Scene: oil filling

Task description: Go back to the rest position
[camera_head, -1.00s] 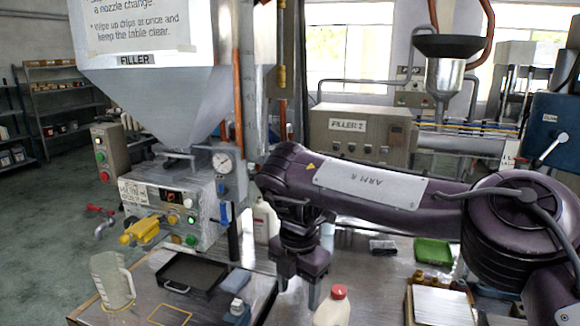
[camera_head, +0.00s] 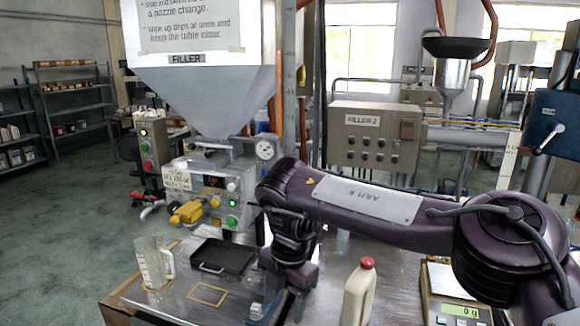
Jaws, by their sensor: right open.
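My right arm, dark purple and labelled "ARM R", comes in from the right and bends down at its wrist. My right gripper (camera_head: 284,305) points down over the steel table, left of a white bottle with a red cap (camera_head: 360,292). Its jaws are open, and I see nothing held between them. My left gripper is not in the view.
A clear measuring jug (camera_head: 154,263) and a black tray (camera_head: 224,257) stand on the table (camera_head: 180,298) below the filler machine (camera_head: 215,190). A scale (camera_head: 459,311) reading 0 g is at the right. A yellow outline (camera_head: 207,295) marks bare table.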

